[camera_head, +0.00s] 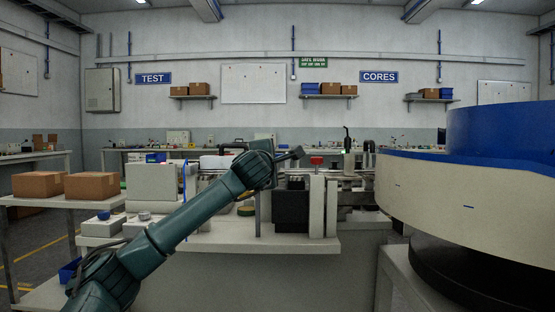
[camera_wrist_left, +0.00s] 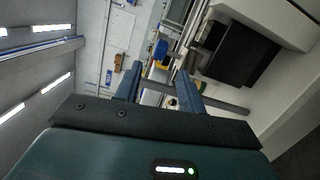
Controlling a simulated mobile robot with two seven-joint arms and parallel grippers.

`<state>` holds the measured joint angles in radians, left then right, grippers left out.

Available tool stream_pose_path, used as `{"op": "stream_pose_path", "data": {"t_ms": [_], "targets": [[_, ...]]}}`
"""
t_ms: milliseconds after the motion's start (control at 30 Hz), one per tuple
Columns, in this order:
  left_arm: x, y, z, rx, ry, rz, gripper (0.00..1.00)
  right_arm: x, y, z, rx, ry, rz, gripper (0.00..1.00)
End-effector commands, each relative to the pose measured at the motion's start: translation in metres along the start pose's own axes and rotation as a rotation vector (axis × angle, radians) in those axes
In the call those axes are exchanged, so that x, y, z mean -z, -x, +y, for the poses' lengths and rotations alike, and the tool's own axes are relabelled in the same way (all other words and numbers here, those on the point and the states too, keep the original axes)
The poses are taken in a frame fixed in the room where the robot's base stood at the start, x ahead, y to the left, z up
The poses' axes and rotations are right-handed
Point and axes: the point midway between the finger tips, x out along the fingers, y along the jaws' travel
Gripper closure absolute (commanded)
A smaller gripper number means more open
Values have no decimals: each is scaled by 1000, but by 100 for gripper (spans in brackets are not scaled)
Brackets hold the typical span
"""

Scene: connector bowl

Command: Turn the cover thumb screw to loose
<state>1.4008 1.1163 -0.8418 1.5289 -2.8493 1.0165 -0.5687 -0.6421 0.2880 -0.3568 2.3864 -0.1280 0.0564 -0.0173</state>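My left gripper (camera_head: 296,154) is at the front of the machine on the bench, level with its upper parts. In the left wrist view, its two fingers (camera_wrist_left: 160,86) stand apart with nothing held between them. A red knob (camera_head: 317,160) stands on top of the machine, just right of the gripper and apart from it. I cannot tell whether it is the cover thumb screw, and no other screw can be made out. A black box (camera_head: 291,211) sits below the gripper; it also shows in the left wrist view (camera_wrist_left: 238,52). My right gripper is not in view.
A large feeder bowl (camera_head: 470,195) with a blue upper part fills the right side. A white bench (camera_head: 235,240) carries the machine. Cardboard boxes (camera_head: 92,186) stand on a table at the left. The air above the machine looks free.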

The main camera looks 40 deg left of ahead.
Motion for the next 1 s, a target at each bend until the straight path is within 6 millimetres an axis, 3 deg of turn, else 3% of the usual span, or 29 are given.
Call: {"op": "stream_pose_path", "data": {"t_ms": [500,700,1000], "targets": [[-1,-81,1,1,2,1,60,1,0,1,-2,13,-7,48],[-1,-98,1,2,1,0,60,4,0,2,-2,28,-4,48],[0,-105,0,0,0,-1,60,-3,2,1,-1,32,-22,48]]}}
